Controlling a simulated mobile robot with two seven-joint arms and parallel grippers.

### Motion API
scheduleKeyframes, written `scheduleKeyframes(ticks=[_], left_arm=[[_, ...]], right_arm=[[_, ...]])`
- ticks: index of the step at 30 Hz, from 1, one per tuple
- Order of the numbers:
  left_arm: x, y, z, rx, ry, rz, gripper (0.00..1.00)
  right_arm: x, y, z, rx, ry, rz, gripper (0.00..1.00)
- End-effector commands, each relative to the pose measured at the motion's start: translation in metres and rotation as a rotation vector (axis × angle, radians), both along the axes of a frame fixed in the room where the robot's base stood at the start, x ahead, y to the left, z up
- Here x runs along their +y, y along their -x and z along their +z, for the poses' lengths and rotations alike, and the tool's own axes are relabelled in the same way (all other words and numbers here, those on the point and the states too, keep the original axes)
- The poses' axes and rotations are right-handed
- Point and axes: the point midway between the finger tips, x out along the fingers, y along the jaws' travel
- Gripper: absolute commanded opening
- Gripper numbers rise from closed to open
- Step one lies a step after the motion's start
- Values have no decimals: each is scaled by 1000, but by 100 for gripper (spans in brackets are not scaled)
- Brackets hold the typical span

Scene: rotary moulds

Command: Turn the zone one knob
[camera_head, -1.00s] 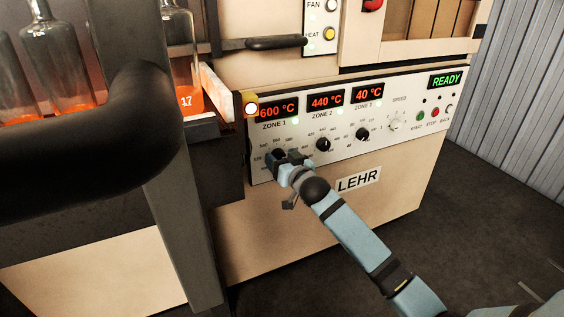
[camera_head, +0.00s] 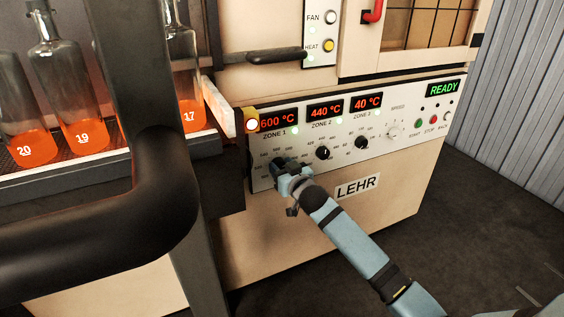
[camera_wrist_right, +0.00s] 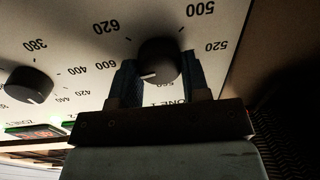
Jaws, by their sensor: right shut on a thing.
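The zone one knob (camera_wrist_right: 158,62) is a round black knob with a white pointer line, on the white control panel (camera_head: 262,183). In the right wrist view my right gripper (camera_wrist_right: 160,75) has its two dark fingers on either side of this knob, shut on it. In the head view my right gripper (camera_head: 281,167) covers the zone one knob below the ZONE 1 display (camera_head: 278,120), which reads 600 °C in red. My left gripper is not in view.
The zone two knob (camera_head: 323,152) and zone three knob (camera_head: 361,142) sit to the right, under displays reading 440 °C and 40 °C. A green READY display (camera_head: 443,89) is lit. Numbered bottles (camera_head: 84,122) stand at left behind a thick black bar (camera_head: 160,215).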

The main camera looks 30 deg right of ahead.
Motion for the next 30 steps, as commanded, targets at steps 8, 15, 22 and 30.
scheduleKeyframes(ticks=[8,15,22,30], left_arm=[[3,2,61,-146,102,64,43],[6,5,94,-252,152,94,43],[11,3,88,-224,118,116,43],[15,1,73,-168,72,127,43]], right_arm=[[1,0,6,17,227,1,19],[2,0,4,27,419,0,19],[3,0,2,34,553,1,19],[3,0,1,38,629,1,19]])
